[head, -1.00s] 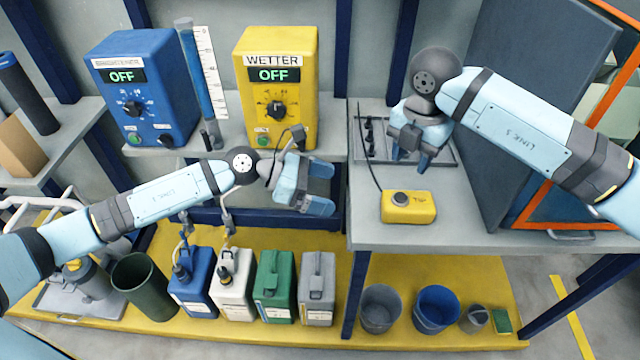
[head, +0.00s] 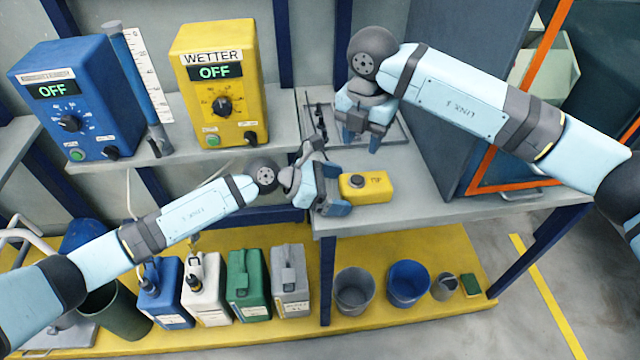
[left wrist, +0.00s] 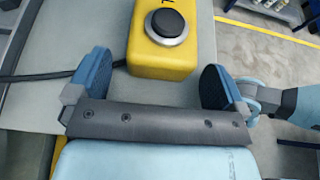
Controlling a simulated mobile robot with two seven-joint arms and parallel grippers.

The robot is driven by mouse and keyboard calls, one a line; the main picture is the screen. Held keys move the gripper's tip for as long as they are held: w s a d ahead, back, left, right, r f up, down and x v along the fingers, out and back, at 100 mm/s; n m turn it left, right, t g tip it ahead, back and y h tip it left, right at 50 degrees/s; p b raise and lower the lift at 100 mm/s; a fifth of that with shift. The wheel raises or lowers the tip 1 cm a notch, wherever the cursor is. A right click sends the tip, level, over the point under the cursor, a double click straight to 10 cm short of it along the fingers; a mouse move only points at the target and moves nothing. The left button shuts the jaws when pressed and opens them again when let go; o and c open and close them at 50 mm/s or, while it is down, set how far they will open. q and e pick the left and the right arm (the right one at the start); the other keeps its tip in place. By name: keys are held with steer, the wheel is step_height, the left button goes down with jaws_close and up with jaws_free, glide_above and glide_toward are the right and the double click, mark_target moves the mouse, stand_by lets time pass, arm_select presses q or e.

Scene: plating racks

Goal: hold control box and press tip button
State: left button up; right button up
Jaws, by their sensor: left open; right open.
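The yellow control box (head: 366,187) with a dark round tip button on top lies on the grey shelf. My left gripper (head: 338,192) is open just left of the box in the head view. In the left wrist view the box (left wrist: 172,55) and its black button (left wrist: 167,24) lie ahead, between the two spread blue fingers (left wrist: 158,82); the near end of the box is about level with the fingertips. I cannot tell whether they touch it. My right gripper (head: 362,138) is open and empty above the shelf, behind the box.
The grey shelf (head: 430,205) has free room right of the box. A dark tray (head: 395,125) lies under my right gripper. A dark panel (head: 455,90) stands at right. The yellow WETTER unit (head: 218,85) and blue unit (head: 75,100) both read OFF. A black cable (left wrist: 40,77) runs from the box.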

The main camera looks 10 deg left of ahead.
arm_select(q)
steer(key=shift+w+d+f, duration=0.1)
steer(key=shift+d, duration=0.1)
steer(key=c, duration=1.1)
arm_select(e)
jaws_close()
stand_by(1.4)
